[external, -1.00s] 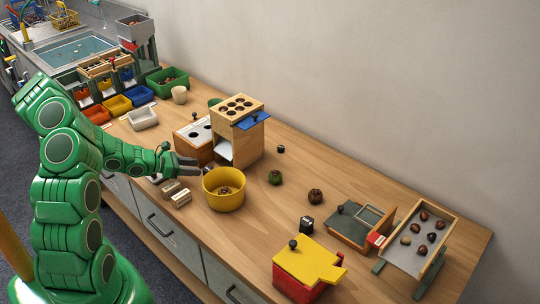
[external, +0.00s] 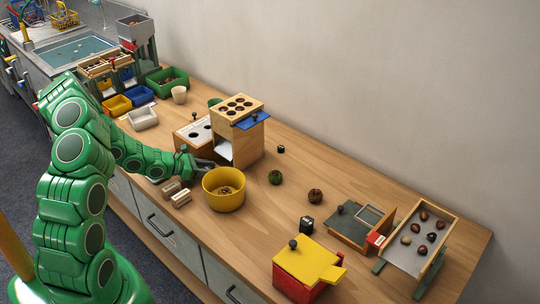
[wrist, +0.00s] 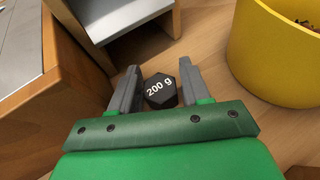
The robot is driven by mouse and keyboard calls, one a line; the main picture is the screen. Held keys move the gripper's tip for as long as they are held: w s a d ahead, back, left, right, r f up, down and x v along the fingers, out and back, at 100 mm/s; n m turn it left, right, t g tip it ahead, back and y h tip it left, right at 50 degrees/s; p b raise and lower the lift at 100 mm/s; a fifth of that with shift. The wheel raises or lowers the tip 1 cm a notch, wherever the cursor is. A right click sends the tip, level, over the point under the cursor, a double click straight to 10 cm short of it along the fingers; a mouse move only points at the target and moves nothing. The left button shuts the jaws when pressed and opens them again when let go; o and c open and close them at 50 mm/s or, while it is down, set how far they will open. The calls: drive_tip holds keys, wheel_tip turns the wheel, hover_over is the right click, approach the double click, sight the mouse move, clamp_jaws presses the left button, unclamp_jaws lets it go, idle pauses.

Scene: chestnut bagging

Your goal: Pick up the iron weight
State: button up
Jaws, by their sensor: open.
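A black hexagonal iron weight marked "200 g" (wrist: 160,91) stands on the wooden counter between the fingers of my gripper (wrist: 159,68) in the wrist view. The fingers are open, one on each side of it; whether either touches it I cannot tell. In the external view my gripper (external: 207,163) is low over the counter, between the yellow pot and the wooden dispenser, and hides this weight.
The yellow pot (external: 223,202) stands close on the right of my gripper. The wooden dispenser (external: 246,149) is just behind it. Two pale labelled blocks (external: 180,198) lie in front. A small black item (external: 306,224) stands farther right.

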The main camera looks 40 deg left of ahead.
drive_tip(key=c, duration=0.9)
drive_tip(key=shift+o, duration=0.2)
drive_tip(key=shift+r, duration=0.15)
